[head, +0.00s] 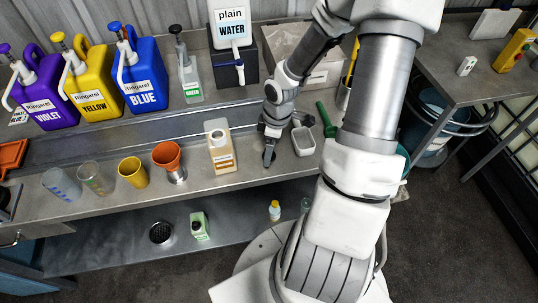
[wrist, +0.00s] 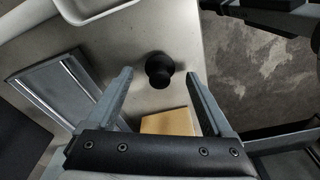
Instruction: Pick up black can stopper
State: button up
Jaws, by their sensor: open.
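The black can stopper (wrist: 160,70) stands on the pale bench top in the wrist view, round with a wider top and base. My gripper (wrist: 160,76) is open and empty. Its two fingers reach in from the bottom, one on each side of the stopper in the picture; I cannot tell how high above it they are. I cannot make out the stopper there.
A tan block-like top (wrist: 168,122), likely the can, shows between the fingers. The bench's front edge lies right of the stopper in the wrist view. An orange cup (head: 166,154) and a yellow cup (head: 132,172) stand to the left, with coloured jugs (head: 143,85) behind.

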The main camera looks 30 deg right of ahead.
jog(key=shift+a+f, duration=0.1)
jog(key=shift+f, duration=0.6)
grip_shut()
jog(key=shift+r, duration=0.15)
notch_tip(320, 180, up, 5)
jog(key=shift+f+p, duration=0.2)
jog(key=shift+p, duration=0.5)
jog(key=s+d+r, duration=0.1)
jog(key=s+r, duration=0.5)
jog(key=s, duration=0.5)
jog(key=shift+s+d+b, duration=0.15)
jog(key=shift+s+b, duration=0.05)
jog(key=shift+b, duration=0.2)
